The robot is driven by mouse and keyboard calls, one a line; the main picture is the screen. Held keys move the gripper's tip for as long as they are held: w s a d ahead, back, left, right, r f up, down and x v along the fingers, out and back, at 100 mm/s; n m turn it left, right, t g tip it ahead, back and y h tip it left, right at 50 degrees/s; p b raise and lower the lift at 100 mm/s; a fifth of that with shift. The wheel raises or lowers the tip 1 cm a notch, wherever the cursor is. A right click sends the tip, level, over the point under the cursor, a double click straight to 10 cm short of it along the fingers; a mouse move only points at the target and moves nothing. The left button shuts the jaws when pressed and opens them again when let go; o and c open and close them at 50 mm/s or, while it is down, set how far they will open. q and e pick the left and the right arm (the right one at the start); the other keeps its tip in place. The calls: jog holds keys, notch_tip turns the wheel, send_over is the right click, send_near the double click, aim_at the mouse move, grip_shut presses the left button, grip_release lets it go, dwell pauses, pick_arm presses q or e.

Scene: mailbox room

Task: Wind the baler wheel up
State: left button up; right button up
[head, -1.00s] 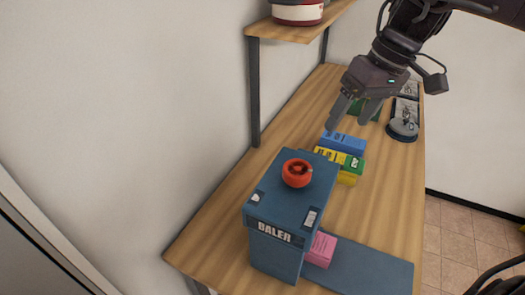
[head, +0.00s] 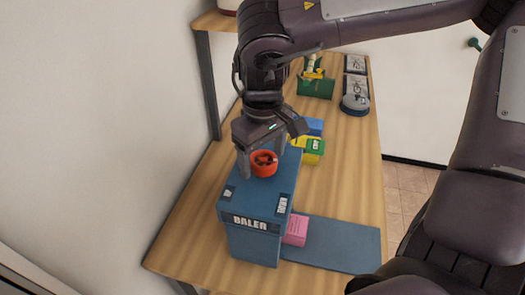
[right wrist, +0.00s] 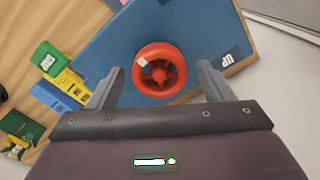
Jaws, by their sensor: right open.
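The blue baler (head: 255,222) stands on the wooden table, with its name on the front. The red baler wheel (head: 264,163) sits on its top; it also shows in the right wrist view (right wrist: 159,70), with a small white mark on its rim. My right gripper (head: 262,167) is above the baler top and points down. Its fingers are open, one on each side of the wheel. In the right wrist view, gaps show between the wheel and both fingers (right wrist: 162,82). My left gripper is not in view.
A pink block (head: 296,230) sits at the baler's side by its blue base plate (head: 335,247). Yellow, green and blue boxes (head: 311,148) stand just behind the baler. A round dark device (head: 355,105) is farther back. A shelf post (head: 209,85) rises at the left.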

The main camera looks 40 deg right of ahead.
jog(key=shift+f, duration=0.1)
jog(key=c, duration=1)
